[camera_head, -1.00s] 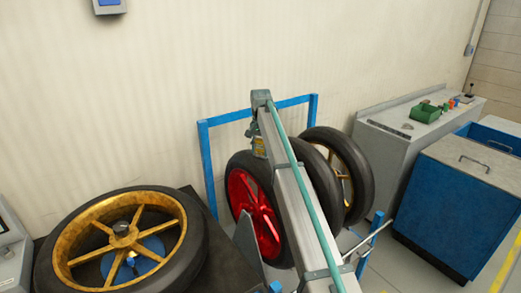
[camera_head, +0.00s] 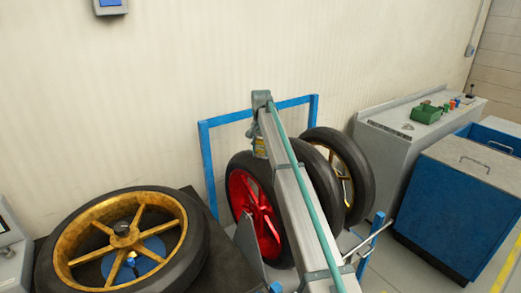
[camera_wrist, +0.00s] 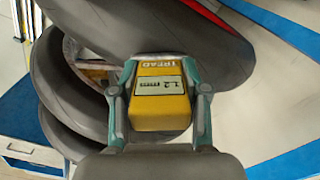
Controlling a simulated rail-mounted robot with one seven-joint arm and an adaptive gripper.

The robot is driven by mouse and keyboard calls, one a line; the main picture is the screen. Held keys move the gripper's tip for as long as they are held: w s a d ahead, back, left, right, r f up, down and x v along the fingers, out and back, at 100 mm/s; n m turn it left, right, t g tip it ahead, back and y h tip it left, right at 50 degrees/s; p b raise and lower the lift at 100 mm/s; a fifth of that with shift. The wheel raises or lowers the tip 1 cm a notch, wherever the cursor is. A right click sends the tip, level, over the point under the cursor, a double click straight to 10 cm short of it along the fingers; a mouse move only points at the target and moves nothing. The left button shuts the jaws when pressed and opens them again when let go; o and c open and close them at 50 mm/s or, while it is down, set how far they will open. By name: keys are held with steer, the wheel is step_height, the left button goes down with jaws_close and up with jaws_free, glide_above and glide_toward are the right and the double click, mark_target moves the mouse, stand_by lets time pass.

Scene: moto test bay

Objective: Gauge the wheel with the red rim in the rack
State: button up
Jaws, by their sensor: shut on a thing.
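The wheel with the red rim (camera_head: 252,207) stands upright in the blue rack (camera_head: 207,165), at the rack's left end. My gripper (camera_wrist: 160,95) is shut on a yellow tread gauge (camera_wrist: 160,112), whose display reads what looks like 1.2 mm. In the wrist view the gauge's far end meets the black tyre (camera_wrist: 150,25) of this wheel; whether it is pressed in is hidden. In the head view the gauge (camera_head: 259,145) shows as a small yellow patch at the tyre's top, and my arm covers part of the wheel.
Two more black wheels stand to the right in the rack, the farther one gold-rimmed (camera_head: 349,172). A gold-rimmed wheel (camera_head: 160,232) lies flat on a dark stand at the left. A grey bench (camera_head: 381,150) with a green box (camera_head: 427,114) and a blue cabinet (camera_head: 450,210) stand right.

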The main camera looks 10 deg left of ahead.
mark_target(261, 140)
steer(key=shift+r+p, duration=1.55)
steer(key=shift+r, duration=1.45)
steer(key=shift+w+n, duration=0.1)
steer(key=shift+n, duration=0.2)
steer(key=shift+f, duration=0.1)
steer(key=s+d+f+n, duration=0.1)
steer(key=s, duration=0.2)
steer(key=s+d+f+n, duration=0.1)
steer(key=s+d+f, duration=0.1)
steer(key=s, duration=0.1)
steer(key=s+d+f+n, duration=0.1)
steer(key=s+d, duration=0.1)
steer(key=s, duration=0.1)
steer(key=shift+s+f, duration=0.1)
steer(key=shift+f, duration=0.2)
steer(key=s+d+f+b, duration=0.1)
steer(key=s+d+f, duration=0.6)
steer(key=s+d, duration=0.4)
steer(key=s+d+f+b, duration=0.2)
steer(key=s+d+f, duration=0.6)
steer(key=s+d, duration=0.3)
steer(key=s, duration=0.4)
steer(key=shift+d, duration=0.3)
